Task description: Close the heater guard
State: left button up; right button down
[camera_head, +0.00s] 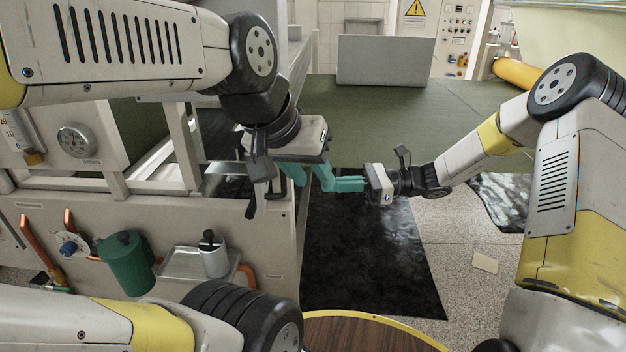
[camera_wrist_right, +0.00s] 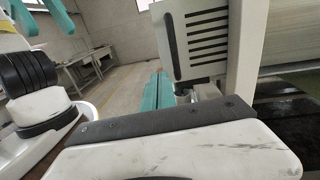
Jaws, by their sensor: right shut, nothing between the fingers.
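The machine (camera_head: 225,215) with a pale frame stands at the left in the head view. I cannot tell for sure which part of it is the heater guard. A white panel with dark slots (camera_wrist_right: 202,38) shows close in the right wrist view, beside a pale post. My left gripper (camera_head: 309,178) is beside the machine's right end, its teal fingers apart and empty. My right gripper (camera_head: 338,185) has its teal fingers together and empty, close to the left gripper's fingers. Its fingers also show in the right wrist view (camera_wrist_right: 158,92), left of the slotted panel's lower edge.
A green canister (camera_head: 126,262) and a small white pot (camera_head: 213,256) are on the machine's front. A dark mat (camera_head: 375,265) lies on the speckled floor. A round wooden top with a yellow rim (camera_head: 365,335) is at the bottom.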

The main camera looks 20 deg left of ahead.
aim_at(261, 187)
jog(key=x, duration=1.3)
jog(key=shift+a, duration=0.45)
